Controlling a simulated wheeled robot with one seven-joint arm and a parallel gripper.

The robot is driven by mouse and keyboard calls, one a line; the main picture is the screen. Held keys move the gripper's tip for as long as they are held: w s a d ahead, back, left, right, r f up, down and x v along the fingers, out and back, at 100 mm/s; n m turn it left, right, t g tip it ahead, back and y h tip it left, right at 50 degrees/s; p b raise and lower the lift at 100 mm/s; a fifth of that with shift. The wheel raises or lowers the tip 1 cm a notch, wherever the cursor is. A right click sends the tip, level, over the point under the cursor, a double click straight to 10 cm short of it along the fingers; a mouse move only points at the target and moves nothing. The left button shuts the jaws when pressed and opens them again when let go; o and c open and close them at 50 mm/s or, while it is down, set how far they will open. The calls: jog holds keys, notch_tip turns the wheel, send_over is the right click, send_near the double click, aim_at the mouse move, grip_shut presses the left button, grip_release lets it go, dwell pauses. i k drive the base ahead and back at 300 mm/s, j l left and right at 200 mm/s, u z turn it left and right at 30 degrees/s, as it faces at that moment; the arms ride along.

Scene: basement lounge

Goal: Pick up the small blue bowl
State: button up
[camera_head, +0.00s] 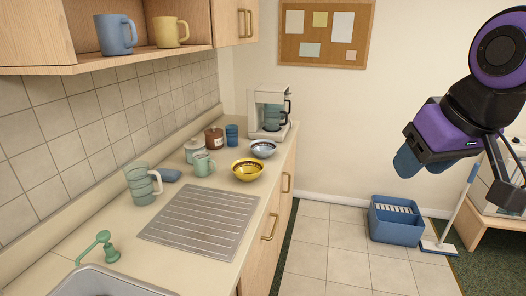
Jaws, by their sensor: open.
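The small blue bowl (262,148), pale grey-blue with a darker patterned inside, stands upright on the counter in front of the coffee maker. A yellow bowl (247,170) with a dark inner pattern stands just nearer to me, close beside it. My gripper (422,163) appears at the upper right, below the purple and black arm, with blue fingers. It is open, with nothing seen in it, and far to the right of the bowl, over the floor. Parts of the arm are cut off by the right edge.
A blue bucket (396,222) and mop (455,212) stand on the floor.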

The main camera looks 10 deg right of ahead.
aim_at(262, 148)
jog(key=i+l+u, duration=0.15)
jog(key=i+l, duration=0.45)
jog(key=i+l+u, duration=0.1)
jog(key=i+l, duration=0.5)
jog(key=i+l+u, duration=0.15)
jog(key=i+l, duration=0.4)
jog(key=l, duration=0.25)
